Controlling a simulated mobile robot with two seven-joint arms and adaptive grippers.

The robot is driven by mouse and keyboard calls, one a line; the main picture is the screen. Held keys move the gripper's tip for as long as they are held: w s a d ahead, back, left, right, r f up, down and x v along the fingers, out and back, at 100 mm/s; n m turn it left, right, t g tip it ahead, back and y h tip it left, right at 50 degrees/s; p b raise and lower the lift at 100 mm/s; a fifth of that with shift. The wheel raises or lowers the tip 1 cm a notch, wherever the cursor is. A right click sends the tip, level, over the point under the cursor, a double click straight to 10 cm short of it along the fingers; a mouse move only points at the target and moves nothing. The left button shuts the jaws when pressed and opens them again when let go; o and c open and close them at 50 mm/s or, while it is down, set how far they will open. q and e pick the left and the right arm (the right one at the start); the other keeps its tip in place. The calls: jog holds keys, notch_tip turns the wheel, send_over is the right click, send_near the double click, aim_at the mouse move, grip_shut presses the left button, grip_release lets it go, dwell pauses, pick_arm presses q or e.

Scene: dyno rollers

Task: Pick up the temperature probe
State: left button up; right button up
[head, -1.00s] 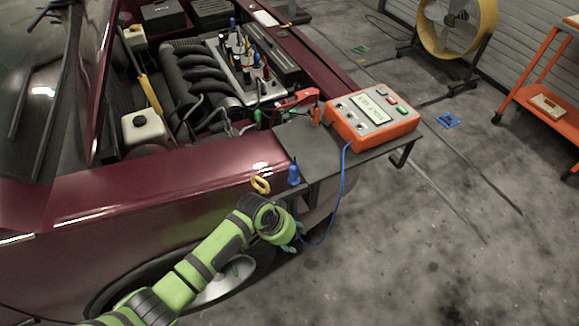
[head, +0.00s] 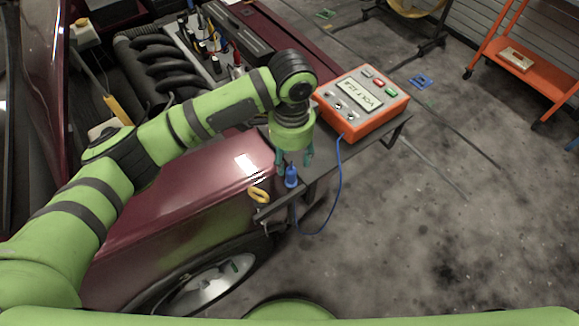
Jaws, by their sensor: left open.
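The blue probe (head: 291,177) stands upright near the front edge of the dark shelf (head: 318,172) at the car's corner. A blue cable (head: 340,190) runs in a loop from the orange box to the probe. My left gripper (head: 294,160) points down just above the probe, with its teal fingers spread, one to each side of the probe's top. It is open, and I cannot tell whether a finger touches the probe. My right gripper is not in view.
The orange voltage tester (head: 362,103) sits on the shelf right of my gripper. The open engine bay (head: 165,62) lies behind my arm.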

aim_at(291, 169)
pick_arm(q)
jog(key=shift+w+f, duration=0.3)
jog(key=shift+f, duration=0.3)
jog(key=shift+s+d+f+p, duration=0.1)
jog(key=shift+d+f+p, duration=0.05)
jog(key=shift+f+p, duration=0.25)
jog(key=shift+s+f+p, duration=0.6)
jog(key=shift+f+p, duration=0.15)
jog(key=shift+w+a+f, duration=0.1)
jog(key=shift+a+f, duration=0.1)
jog(key=shift+f, duration=1.05)
jog(key=shift+w+f, duration=0.2)
jog(key=shift+f, duration=0.2)
jog(key=c, duration=0.3)
jog(key=shift+s, duration=0.1)
jog(key=c, duration=0.7)
grip_shut()
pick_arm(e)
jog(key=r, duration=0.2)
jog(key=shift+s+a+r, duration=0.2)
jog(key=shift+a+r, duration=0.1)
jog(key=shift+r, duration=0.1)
